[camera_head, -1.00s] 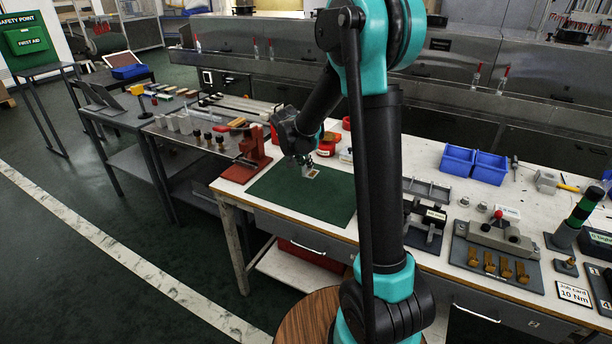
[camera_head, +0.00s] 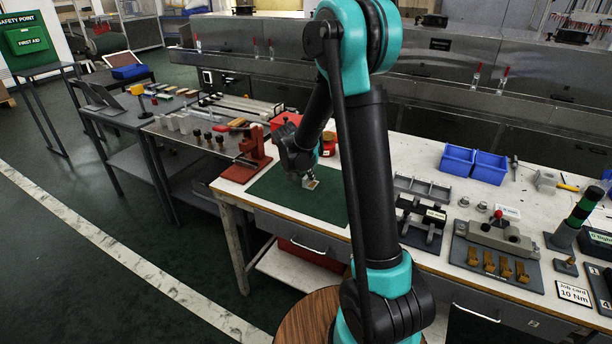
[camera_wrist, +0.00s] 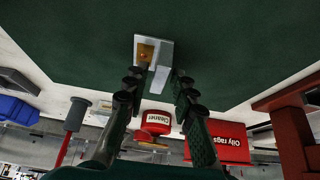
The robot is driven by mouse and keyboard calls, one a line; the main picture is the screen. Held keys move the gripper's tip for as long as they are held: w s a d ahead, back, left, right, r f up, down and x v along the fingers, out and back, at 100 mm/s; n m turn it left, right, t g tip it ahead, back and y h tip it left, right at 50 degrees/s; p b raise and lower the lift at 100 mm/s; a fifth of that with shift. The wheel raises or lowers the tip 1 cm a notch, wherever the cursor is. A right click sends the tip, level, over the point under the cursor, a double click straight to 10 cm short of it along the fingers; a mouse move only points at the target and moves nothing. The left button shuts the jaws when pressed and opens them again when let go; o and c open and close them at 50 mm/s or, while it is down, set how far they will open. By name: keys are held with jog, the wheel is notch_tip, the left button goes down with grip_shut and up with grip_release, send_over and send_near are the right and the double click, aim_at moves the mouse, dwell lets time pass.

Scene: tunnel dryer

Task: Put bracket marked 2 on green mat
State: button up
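The bracket (camera_head: 310,183) is a small light-grey piece with an orange-brown patch; I cannot read a number on it. It is over the green mat (camera_head: 275,190), at or very close to its surface, near the right rear part. My gripper (camera_head: 306,174) points down at it. In the wrist view my gripper (camera_wrist: 160,76) has its dark fingers on both sides of the upright part of the bracket (camera_wrist: 154,52), closed in on it. The green mat (camera_wrist: 230,40) fills the upper part of that view. Whether the bracket touches the mat is not clear.
A red press-like tool (camera_head: 250,155) stands at the mat's left rear corner. A red Cleaner can (camera_wrist: 157,122) and a red Oily rags box (camera_wrist: 222,142) are behind the mat. A grey tray (camera_head: 422,188) lies to the right. The mat's front and left are clear.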

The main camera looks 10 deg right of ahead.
jog(key=shift+o, duration=0.2)
jog(key=v, duration=1.2)
jog(key=s+d+f+n+y, duration=0.1)
jog(key=s+d+f+n, duration=0.1)
jog(key=s, duration=0.7)
jog(key=s+d+f+n+y, duration=0.1)
jog(key=s+d+f+n, duration=0.1)
jog(key=s, duration=0.7)
jog(key=s+d+f+n+y, duration=0.1)
jog(key=s+d+f+n, duration=0.2)
jog(key=s, duration=0.6)
jog(key=shift+d+f+g+y, duration=0.3)
jog(key=shift+d+f, duration=0.55)
jog(key=shift+d, duration=0.25)
